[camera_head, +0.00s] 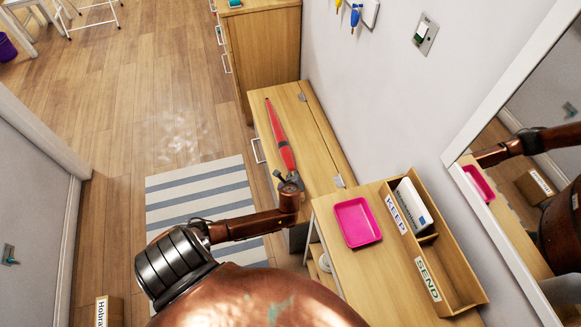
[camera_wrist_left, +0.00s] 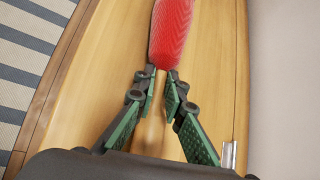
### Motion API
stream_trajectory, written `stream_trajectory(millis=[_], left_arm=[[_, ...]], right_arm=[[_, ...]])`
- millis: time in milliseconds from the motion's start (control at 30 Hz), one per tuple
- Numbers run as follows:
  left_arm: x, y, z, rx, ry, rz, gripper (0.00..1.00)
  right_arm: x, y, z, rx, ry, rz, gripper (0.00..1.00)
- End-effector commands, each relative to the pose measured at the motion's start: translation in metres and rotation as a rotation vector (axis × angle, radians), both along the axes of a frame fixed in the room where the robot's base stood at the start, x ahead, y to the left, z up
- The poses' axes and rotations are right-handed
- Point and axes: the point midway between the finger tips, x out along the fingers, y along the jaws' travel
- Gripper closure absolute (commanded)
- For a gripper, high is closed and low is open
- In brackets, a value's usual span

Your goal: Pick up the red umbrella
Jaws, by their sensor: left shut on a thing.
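The red umbrella (camera_head: 281,138) lies lengthwise over the low wooden bench (camera_head: 318,132), its thin tip pointing away from me. In the left wrist view the umbrella's red canopy (camera_wrist_left: 172,35) runs up from the fingers, and its light wooden handle (camera_wrist_left: 150,128) passes back between them. My left gripper (camera_head: 287,180) is at the near end of the umbrella, with its green-padded fingers (camera_wrist_left: 161,90) shut around the handle just below the canopy. I cannot tell whether the umbrella is touching the bench. My right gripper does not show.
A wooden desk holds a pink tray (camera_head: 358,222) and a wooden organiser marked KEEP and SEND (camera_head: 433,279), close right of my left arm. A wall mirror (camera_head: 520,165) is at right. A drawer cabinet (camera_head: 264,57) stands beyond the bench. A striped rug (camera_head: 200,190) lies on clear floor at left.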

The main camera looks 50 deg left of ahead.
Motion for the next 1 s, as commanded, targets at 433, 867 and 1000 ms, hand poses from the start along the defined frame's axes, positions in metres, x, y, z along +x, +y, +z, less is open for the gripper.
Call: stream_trajectory(millis=[433, 867, 1000], left_arm=[[-0.014, 0.003, 0.056, 0.003, -0.006, -0.001, 1.0], [-0.091, 0.016, 0.112, 0.004, -0.001, -0.001, 1.0], [-0.112, 0.018, 0.121, 0.003, -0.002, -0.001, 1.0]], right_arm=[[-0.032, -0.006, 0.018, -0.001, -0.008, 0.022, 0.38], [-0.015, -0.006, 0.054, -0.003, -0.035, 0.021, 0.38], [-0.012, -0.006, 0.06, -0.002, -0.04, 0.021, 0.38]])
